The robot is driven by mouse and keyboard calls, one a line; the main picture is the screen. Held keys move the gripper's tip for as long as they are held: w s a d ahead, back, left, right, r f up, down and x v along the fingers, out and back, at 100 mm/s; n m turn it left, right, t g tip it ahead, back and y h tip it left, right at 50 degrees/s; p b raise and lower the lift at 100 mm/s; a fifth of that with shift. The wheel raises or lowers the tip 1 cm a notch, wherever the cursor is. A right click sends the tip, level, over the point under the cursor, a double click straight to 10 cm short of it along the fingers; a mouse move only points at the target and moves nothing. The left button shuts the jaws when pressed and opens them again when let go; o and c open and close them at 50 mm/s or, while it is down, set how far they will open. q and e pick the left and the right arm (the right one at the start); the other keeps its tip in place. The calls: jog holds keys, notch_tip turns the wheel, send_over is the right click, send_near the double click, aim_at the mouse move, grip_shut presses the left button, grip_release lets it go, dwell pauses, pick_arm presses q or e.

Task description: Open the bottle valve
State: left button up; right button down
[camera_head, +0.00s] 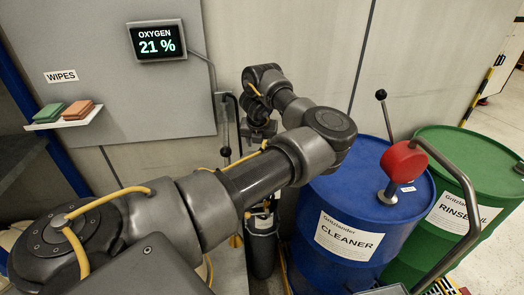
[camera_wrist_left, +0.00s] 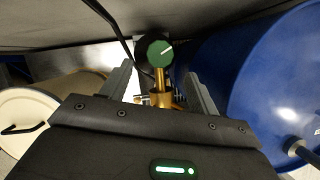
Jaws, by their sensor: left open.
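The bottle valve's green round knob (camera_wrist_left: 160,53) has a white mark and sits on a brass stem (camera_wrist_left: 159,88) in the left wrist view. My left gripper (camera_wrist_left: 160,78) is open, with one finger on each side of the brass stem and a gap on both sides. The knob shows just beyond the fingertips. In the head view my left gripper (camera_head: 260,132) is near the wall, and my arm hides the valve. A dark bottle (camera_head: 262,250) with a white label stands below my arm. My right gripper is not in view.
A blue cleaner drum (camera_head: 340,205) with a red-headed pump (camera_head: 403,161) stands right of the bottle, close to my arm. A green drum (camera_head: 450,165) is beyond it. An oxygen display (camera_head: 157,41) reads 21 %. A shelf (camera_head: 65,121) holds wipes.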

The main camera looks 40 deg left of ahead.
pick_arm(q)
jog(key=x, duration=0.6)
jog(key=shift+c, duration=0.2)
jog(key=c, duration=0.9)
